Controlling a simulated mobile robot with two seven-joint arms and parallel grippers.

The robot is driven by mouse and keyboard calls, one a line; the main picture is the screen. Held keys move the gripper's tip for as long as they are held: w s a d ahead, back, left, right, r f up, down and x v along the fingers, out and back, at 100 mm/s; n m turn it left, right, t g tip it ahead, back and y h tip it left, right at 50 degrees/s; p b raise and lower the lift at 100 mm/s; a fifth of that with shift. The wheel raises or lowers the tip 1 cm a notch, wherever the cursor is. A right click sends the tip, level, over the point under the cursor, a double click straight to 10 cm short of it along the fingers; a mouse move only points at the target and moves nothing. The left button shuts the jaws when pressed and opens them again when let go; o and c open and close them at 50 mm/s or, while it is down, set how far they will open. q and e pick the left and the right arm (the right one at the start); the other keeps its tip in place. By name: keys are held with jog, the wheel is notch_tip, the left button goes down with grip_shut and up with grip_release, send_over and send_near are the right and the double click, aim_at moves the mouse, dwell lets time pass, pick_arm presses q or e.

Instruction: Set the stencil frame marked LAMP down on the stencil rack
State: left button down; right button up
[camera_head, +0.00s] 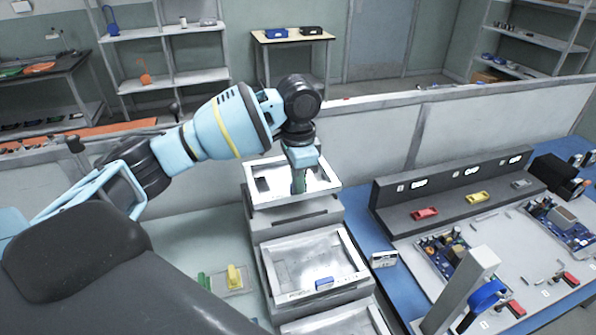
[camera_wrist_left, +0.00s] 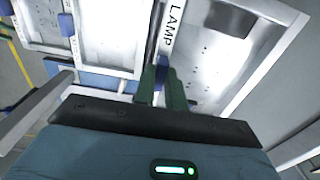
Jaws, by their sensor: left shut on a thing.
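The stencil frame marked LAMP is a pale metal frame (camera_head: 258,190) at the top step of the grey stepped stencil rack (camera_head: 297,219). In the left wrist view its LAMP label is on the near rim (camera_wrist_left: 172,32) and its sheet lies to the right. My left gripper (camera_head: 298,184) points down at the frame's near side. Its green fingers (camera_wrist_left: 160,88) are shut on the frame's blue grip, which they partly hide. I cannot tell whether the frame touches the step or hangs just above it. My right gripper is not in view.
Lower steps hold another stencil frame (camera_head: 268,262) with a blue grip (camera_head: 323,283) and a third, partly cut off. A workbench (camera_head: 405,243) with circuit boards and small toy cars stands right. A low partition (camera_head: 385,128) runs behind. A yellow item (camera_head: 234,277) lies left.

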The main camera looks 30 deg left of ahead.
aim_at(298, 199)
pick_arm(q)
jog(key=shift+f, duration=1.8)
jog(key=shift+f, duration=0.75)
dwell(0.4)
jog(key=c, duration=1.4)
grip_release()
jog(key=shift+c, duration=0.2)
jog(key=c, duration=0.3)
jog(key=shift+r, duration=3.45)
